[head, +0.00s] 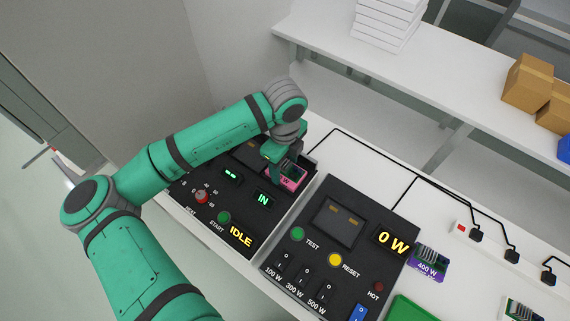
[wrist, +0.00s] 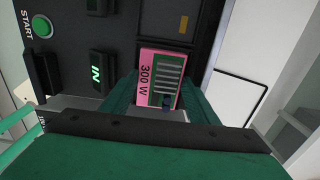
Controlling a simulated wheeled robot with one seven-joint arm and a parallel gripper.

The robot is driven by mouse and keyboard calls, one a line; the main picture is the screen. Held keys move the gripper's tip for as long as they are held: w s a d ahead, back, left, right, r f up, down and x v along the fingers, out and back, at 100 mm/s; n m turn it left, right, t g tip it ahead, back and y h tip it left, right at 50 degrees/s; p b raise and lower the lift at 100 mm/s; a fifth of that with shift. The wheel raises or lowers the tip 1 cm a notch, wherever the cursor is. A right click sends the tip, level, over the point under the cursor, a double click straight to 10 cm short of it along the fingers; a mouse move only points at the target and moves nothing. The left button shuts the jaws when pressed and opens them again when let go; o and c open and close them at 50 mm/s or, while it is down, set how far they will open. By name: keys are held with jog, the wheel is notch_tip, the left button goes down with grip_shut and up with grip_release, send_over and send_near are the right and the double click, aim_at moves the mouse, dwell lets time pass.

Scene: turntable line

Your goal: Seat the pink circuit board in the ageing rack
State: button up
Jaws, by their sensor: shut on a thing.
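The pink circuit board (head: 293,178), marked 300 W in the wrist view (wrist: 160,78), has a pink face with a green area and a ribbed grey part. My gripper (head: 284,170) is shut on it, with a green finger on each side in the wrist view (wrist: 163,92). The board is at the right side of the left black unit (head: 243,221), apparently the ageing rack, beside its lit IN display (head: 264,199). That unit's other display reads IDLE (head: 240,236). My gripper hides part of the board, and I cannot tell whether it is fully seated.
A black test unit (head: 318,246) with buttons, switches and a 0 W display stands to the right. A purple 400 W board (head: 428,264) lies beyond it. Cables run to a white power strip (head: 462,228). Cardboard boxes (head: 527,82) sit on the back shelf.

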jog(key=o, duration=1.2)
jog(key=shift+o, duration=0.2)
notch_tip(320, 180, up, 11)
jog(key=shift+f, duration=0.1)
